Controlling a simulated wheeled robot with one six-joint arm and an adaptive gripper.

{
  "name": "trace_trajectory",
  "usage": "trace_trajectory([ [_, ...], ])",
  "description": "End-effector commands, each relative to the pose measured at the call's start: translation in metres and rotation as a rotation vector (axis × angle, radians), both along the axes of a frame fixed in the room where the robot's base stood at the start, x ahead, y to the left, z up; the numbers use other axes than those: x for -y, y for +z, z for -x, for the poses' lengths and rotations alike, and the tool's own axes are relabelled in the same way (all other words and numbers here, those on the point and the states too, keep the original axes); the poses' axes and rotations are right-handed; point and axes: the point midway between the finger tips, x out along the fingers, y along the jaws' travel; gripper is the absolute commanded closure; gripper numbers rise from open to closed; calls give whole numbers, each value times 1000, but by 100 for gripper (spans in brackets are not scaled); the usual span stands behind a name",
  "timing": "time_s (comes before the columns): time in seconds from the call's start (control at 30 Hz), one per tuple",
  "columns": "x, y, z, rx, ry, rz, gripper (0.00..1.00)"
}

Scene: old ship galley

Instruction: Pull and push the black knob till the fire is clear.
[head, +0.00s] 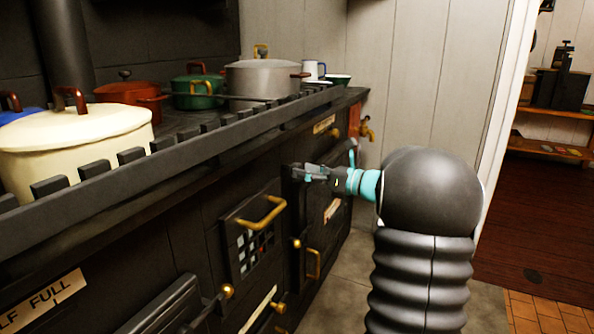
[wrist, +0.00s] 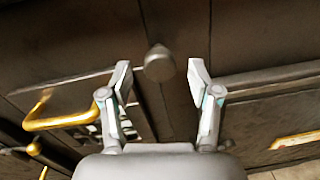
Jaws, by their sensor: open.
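A dark round knob (wrist: 159,62) stands out from the front of the black range in the wrist view. My gripper (wrist: 160,72) is open, with one finger on each side of the knob and a visible gap to both; I cannot tell how deep the knob sits between the tips. In the head view my gripper (head: 308,173) is close to the range front, right of the grated fire door (head: 236,255), and the knob cannot be made out there. A little red shows behind the door's grate.
A brass handle (head: 262,214) juts from the fire door and shows in the wrist view (wrist: 68,118). Brass taps (head: 366,131) stick out at the range's far end. Pots, including a cream one (head: 75,145), stand on top behind a rail (head: 170,155). The floor at right is clear.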

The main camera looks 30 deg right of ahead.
Motion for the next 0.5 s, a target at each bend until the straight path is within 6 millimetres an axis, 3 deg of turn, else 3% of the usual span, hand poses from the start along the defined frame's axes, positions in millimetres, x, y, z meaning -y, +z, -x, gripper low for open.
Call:
trace_trajectory([
  [0.2,-15,0,-20,-1,1,0,38],
  [0.5,-18,0,-26,1,0,1,38],
])
